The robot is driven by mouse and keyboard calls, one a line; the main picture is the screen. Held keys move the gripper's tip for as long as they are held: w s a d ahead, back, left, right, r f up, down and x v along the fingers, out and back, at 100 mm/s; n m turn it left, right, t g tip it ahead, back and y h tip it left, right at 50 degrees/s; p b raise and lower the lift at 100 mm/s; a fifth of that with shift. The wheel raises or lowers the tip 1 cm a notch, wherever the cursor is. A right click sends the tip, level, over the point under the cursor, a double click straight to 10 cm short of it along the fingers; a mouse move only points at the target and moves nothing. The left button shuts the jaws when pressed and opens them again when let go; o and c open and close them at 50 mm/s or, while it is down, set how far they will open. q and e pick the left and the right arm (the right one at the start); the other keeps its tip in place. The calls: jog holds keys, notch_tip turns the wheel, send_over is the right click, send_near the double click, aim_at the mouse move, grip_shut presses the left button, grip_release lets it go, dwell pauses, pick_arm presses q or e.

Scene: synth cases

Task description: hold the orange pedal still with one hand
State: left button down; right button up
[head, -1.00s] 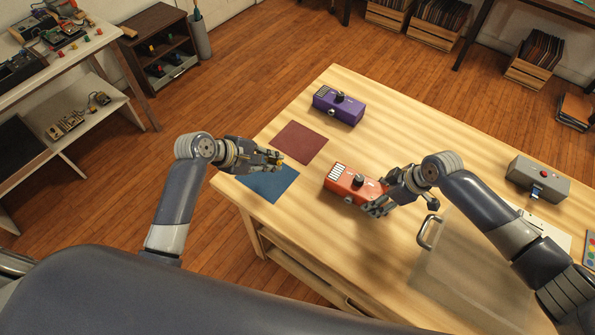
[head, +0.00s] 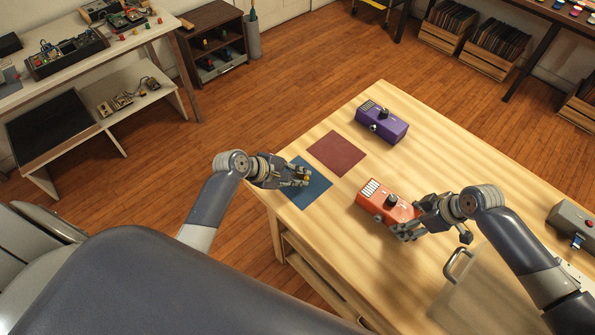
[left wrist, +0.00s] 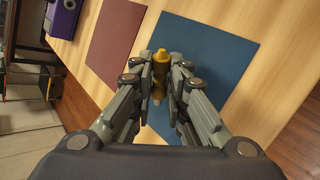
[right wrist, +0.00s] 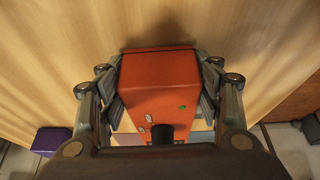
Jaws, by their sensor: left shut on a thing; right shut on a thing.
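The orange pedal (head: 385,203) lies on the light wooden table, with a black knob and white marks on top. My right gripper (head: 412,220) is shut on its near right end. In the right wrist view the orange pedal (right wrist: 160,85) sits between the two fingers, one on each side. My left gripper (head: 302,176) is shut on a small yellow piece (left wrist: 160,68), over the blue mat (head: 312,197) and away from the pedal. I cannot tell the height of the yellow piece above the mat.
A dark red mat (head: 337,153) and a purple pedal (head: 383,124) lie further back. A metal handle (head: 457,264) stands in front of my right arm. A grey box (head: 573,222) is at the right. The wood between purple and orange pedals is clear.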

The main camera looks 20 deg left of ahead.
pick_arm(q)
jog(key=c, duration=1.5)
grip_release()
